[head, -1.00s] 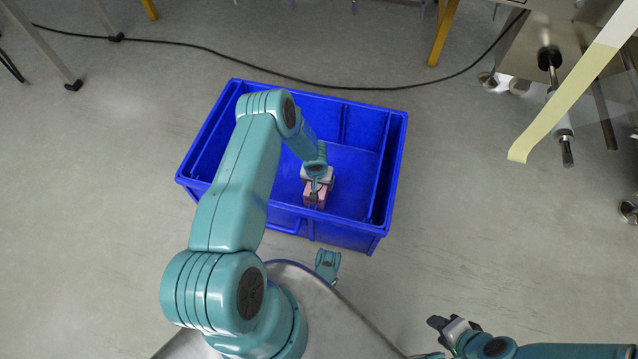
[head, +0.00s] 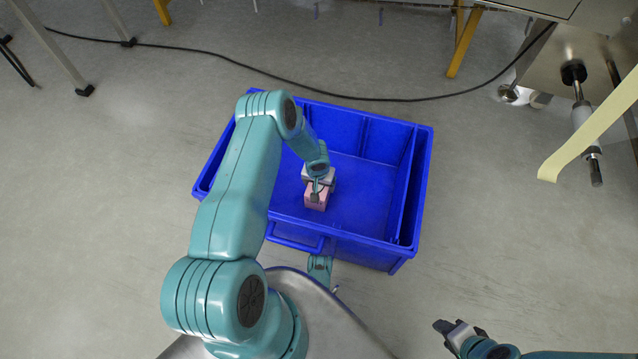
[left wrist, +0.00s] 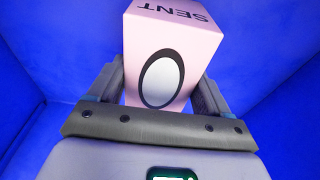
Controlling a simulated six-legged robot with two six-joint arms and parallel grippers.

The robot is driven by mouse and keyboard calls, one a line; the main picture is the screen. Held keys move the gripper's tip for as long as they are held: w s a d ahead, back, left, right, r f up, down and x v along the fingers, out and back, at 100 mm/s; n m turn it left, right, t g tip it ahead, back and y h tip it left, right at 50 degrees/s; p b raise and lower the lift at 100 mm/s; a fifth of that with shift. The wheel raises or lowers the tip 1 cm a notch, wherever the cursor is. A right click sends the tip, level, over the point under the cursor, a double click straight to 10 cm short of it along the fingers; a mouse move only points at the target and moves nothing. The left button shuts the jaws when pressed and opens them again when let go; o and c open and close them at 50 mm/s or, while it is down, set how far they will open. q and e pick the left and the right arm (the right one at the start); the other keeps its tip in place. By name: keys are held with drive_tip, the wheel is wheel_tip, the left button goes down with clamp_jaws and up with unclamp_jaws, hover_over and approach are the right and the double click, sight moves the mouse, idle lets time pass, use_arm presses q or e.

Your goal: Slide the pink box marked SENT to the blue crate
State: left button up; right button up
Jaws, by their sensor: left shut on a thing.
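The pink box (head: 315,198) is small and held in my left gripper (head: 318,184), over or inside the blue crate (head: 408,193). In the left wrist view the pink box (left wrist: 172,58) shows the word SENT and a white oval with a dark rim. The fingers of my left gripper (left wrist: 160,92) are shut on its two sides. Blue crate walls (left wrist: 60,40) fill the background there. I cannot tell whether the box touches the crate floor. My right gripper (head: 458,330) is at the lower right, outside the crate and apart from it; its jaws look parted.
The crate stands on open grey floor. A black cable (head: 300,84) runs across the floor behind it. Metal machine parts (head: 580,100) and a hanging cream strip (head: 590,135) are at the right. Table legs (head: 50,45) stand at the upper left.

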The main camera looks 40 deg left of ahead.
drive_tip(key=shift+a, duration=0.1)
use_arm(q)
drive_tip(key=o, duration=1)
drive_tip(key=shift+o, duration=0.2)
drive_tip(key=shift+r, duration=0.1)
